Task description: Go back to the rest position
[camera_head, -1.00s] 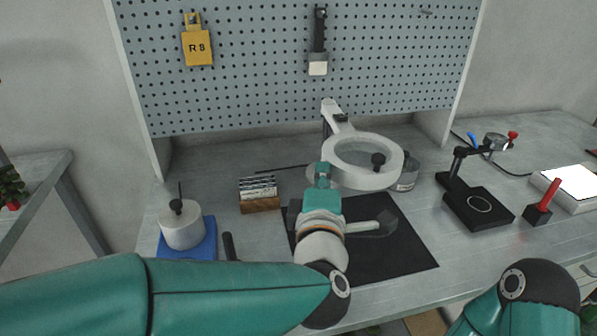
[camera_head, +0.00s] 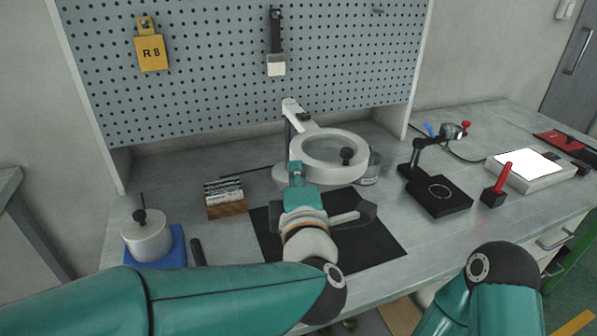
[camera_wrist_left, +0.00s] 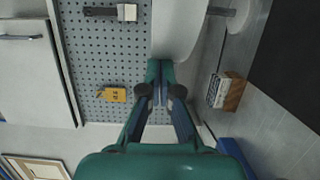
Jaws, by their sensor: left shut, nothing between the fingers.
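My left gripper (camera_head: 295,172) reaches away from me over the bench, in front of the pegboard and left of the white magnifier ring. Its fingers are shut with nothing between them; the left wrist view shows the two fingers together (camera_wrist_left: 160,88). My left arm (camera_head: 240,296) stretches in from the lower left. My right arm (camera_head: 488,285) shows only as a bent part at the lower right; its gripper is out of view.
A ring magnifier (camera_head: 360,160) stands behind a black mat (camera_head: 385,252). A card holder (camera_head: 230,209) and a white pot (camera_head: 146,240) on a blue base are left. A black stand (camera_head: 440,197), red-handled tool (camera_head: 503,178) and light panel (camera_head: 508,182) are right.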

